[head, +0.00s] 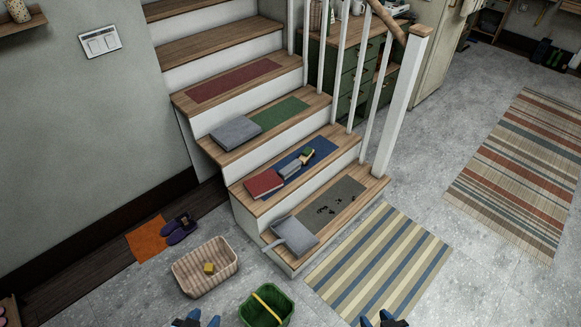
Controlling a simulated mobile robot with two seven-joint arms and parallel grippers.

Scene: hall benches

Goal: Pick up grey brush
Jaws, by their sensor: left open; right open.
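A small grey block-like object (290,171), which looks like the grey brush, lies on the blue mat (318,149) of the second step from the bottom. It is between a red book-like item (263,184) and a small green and yellow item (307,157). Its bristles are too small to make out. My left gripper (202,321) is open and empty at the bottom edge of the view. My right gripper (378,321) is open and empty at the bottom, further right. Both are well apart from the stairs and the brush.
A grey dustpan (294,235) and dark dirt spots (335,204) are on the bottom step. A wicker basket (187,282) and a green basket (246,317) stand on the floor before the stairs. White balusters and a post (402,100) line the right side. A striped rug (380,260) lies right.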

